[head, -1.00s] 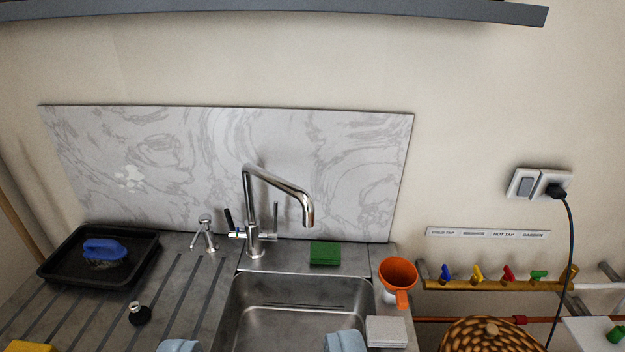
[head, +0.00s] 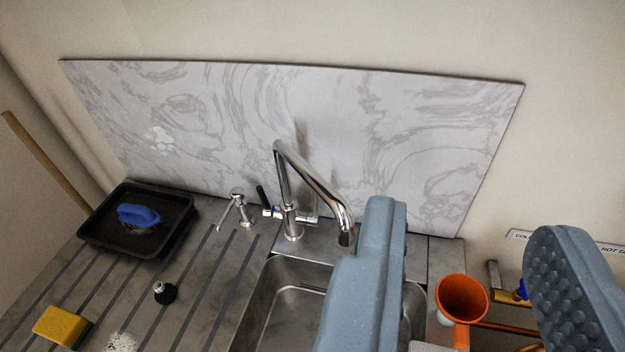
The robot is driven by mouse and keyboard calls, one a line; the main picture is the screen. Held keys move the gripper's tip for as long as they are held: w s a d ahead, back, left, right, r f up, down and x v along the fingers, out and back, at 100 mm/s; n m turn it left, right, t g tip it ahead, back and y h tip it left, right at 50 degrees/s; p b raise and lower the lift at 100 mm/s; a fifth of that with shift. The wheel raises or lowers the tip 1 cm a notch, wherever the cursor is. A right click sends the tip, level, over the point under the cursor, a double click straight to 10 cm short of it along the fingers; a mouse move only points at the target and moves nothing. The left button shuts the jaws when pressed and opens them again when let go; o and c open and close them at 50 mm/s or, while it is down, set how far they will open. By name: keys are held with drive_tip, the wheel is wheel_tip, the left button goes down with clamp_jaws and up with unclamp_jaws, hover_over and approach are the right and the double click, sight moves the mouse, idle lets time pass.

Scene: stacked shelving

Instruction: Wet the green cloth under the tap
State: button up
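The tap (head: 315,187) is a chrome swan-neck spout at the back of the steel sink (head: 277,300). No water shows running from it. The left finger covers part of the sink, and the right finger stands in front of the wall at the right.
An orange funnel (head: 462,298) stands right of the sink, between the fingers in the picture. A black tray (head: 103,235) with a blue-handled brush (head: 138,215), a soap dispenser (head: 236,206), a black stopper (head: 164,292) and a yellow sponge (head: 60,327) are on the drainboard. A marble splashback (head: 230,120) stands behind.

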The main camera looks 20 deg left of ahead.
drive_tip(key=w+a+r+m+g+y+p, duration=0.1)
drive_tip(key=w+m+g+y+p, duration=0.15)
drive_tip(key=w+p, duration=0.5)
drive_tip(key=w+a+f+m+g+y+p, duration=0.1)
drive_tip(key=w+a+f+m+g+y, duration=0.3)
drive_tip(key=w+f, duration=0.5)
drive_tip(key=w+a+f+m+g+y, duration=0.25)
drive_tip(key=w+f+m, duration=0.25)
drive_tip(key=w+f, duration=0.4)
drive_tip(key=w+d+f+m+g+y+p, duration=0.15)
drive_tip(key=w+f+m+y, duration=0.25)
drive_tip(key=f, duration=0.6)
drive_tip(key=w+d+f+m+g+y, duration=0.2)
drive_tip(key=w+f+m+y, duration=0.25)
drive_tip(key=f, duration=0.55)
drive_tip(key=shift+t, duration=0.25)
drive_tip(key=a, duration=0.4)
drive_tip(key=w+a, duration=0.1)
drive_tip(key=a, duration=0.8)
drive_tip(key=shift+w+a, duration=0.25)
drive_tip(key=shift+w, duration=0.1)
drive_tip(key=shift+r, duration=0.1)
clamp_jaws()
